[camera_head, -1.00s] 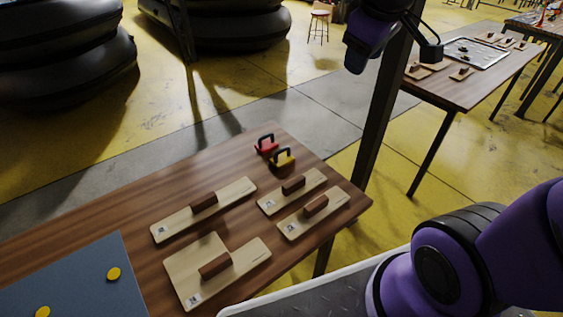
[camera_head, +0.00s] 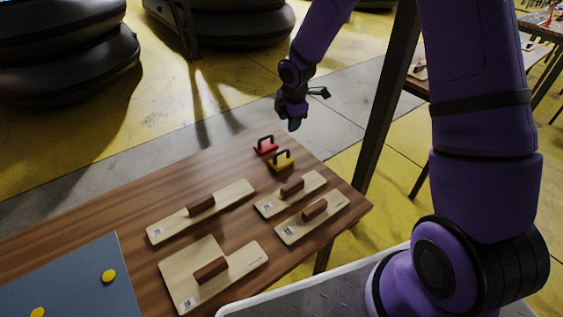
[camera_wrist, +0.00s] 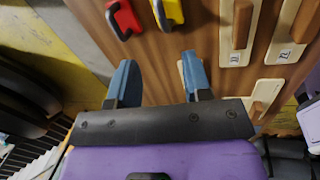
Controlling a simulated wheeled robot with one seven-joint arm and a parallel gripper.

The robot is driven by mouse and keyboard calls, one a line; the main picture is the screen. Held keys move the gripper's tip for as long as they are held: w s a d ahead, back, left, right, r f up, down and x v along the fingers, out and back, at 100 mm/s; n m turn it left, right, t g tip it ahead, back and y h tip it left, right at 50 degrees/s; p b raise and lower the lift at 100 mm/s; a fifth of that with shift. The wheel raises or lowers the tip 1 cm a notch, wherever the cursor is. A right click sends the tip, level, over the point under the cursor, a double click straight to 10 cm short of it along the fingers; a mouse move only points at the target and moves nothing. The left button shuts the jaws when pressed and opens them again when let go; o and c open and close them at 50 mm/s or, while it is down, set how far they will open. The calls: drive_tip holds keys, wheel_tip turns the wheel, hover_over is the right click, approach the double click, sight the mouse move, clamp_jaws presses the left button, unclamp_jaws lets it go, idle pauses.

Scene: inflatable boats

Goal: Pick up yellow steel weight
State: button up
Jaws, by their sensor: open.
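The yellow steel weight (camera_head: 281,161), a small block with a black handle, stands near the far right corner of the wooden table. In the wrist view the yellow weight (camera_wrist: 172,11) is at the top edge, partly cut off, ahead of the fingers. A red weight (camera_head: 265,146) stands just behind it, and shows to its left in the wrist view (camera_wrist: 123,17). My gripper (camera_head: 291,122) hangs above and beyond the table's far edge, apart from both weights. In the wrist view its two blue fingers (camera_wrist: 157,80) are spread with nothing between them.
Several wooden trowels with brown handles lie close by, including one (camera_head: 293,189) just in front of the yellow weight. A blue-grey mat (camera_head: 75,280) with yellow discs covers the table's near left. A dark post (camera_head: 385,115) stands beyond the table's right side.

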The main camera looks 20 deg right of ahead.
drive_tip(key=n, duration=0.2)
hover_over(282, 150)
drive_tip(key=s, duration=0.1)
drive_tip(key=x, duration=0.3)
drive_tip(key=s+x, duration=0.1)
drive_tip(key=x, duration=0.1)
drive_tip(key=s+x, duration=0.1)
drive_tip(key=x, duration=0.2)
drive_tip(key=shift+f, duration=0.6)
drive_tip(key=shift+x, duration=3.15)
clamp_jaws()
